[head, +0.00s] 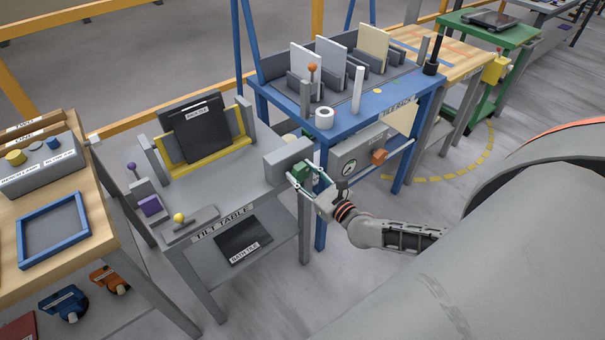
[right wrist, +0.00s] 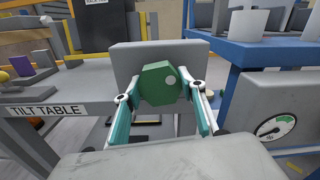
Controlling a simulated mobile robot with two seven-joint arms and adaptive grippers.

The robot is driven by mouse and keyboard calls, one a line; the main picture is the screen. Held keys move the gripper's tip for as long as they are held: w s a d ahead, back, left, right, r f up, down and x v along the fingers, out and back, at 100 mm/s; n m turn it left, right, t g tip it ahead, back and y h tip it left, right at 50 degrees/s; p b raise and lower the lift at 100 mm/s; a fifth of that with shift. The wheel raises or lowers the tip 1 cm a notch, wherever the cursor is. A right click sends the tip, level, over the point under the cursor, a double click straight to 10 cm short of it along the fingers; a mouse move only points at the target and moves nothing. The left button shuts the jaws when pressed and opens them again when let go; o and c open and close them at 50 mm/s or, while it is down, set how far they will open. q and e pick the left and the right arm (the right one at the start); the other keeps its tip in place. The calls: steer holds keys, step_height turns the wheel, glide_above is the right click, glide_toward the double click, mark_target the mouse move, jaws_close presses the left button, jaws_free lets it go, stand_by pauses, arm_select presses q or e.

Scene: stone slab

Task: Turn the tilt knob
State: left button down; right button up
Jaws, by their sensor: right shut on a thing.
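In the head view the knob (head: 300,172) is partly covered by my right gripper (head: 305,177). My right gripper (right wrist: 160,94) is shut on the knob, with a finger on its left and right sides. The grey box (right wrist: 128,56) stands right behind the knob. My left gripper is not in view.
A dark tile (head: 201,128) leans on the yellow-edged rack of the tilt table. A blue table (head: 280,98) with a gauge box (right wrist: 278,112) stands close on the right. A wooden bench (head: 82,195) with a blue frame (head: 53,229) is at the left.

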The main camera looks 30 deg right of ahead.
steer(key=o, duration=1.1)
steer(key=s, duration=1.2)
steer(key=shift+d, duration=0.45)
